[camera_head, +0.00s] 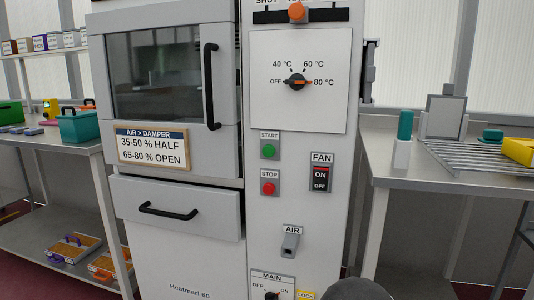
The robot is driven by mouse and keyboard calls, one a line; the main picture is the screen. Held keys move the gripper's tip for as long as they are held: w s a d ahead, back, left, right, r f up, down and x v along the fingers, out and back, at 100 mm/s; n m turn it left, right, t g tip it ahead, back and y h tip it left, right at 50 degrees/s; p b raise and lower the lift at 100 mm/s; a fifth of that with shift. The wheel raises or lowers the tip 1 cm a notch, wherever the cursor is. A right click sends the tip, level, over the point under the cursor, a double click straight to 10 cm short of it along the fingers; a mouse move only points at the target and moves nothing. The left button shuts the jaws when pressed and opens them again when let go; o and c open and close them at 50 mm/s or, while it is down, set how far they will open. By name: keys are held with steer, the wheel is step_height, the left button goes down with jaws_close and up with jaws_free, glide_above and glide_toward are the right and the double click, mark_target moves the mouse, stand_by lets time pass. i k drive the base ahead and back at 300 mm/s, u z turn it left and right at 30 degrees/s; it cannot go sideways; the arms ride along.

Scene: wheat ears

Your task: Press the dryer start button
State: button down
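The dryer is a tall white cabinet (200,268) with a control panel on its right side. The start button (268,151) is a round green button on a grey plate under a START label, at mid-height on the panel. Nothing covers it. The stop button (268,188) is red and sits just below it. My gripper does not show. A dark rounded shape at the bottom edge, right of the middle, may be part of my arm; I cannot tell which part.
A temperature dial (296,82) has its orange end toward 80 °C. A fan switch (320,178), an air lever (290,245) and a main knob (272,295) share the panel. The door handle (210,87) sticks out at left. Tables flank the dryer.

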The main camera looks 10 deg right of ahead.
mark_target(268, 151)
steer(key=u, duration=0.75)
steer(key=k, duration=0.75)
steer(key=z, duration=0.55)
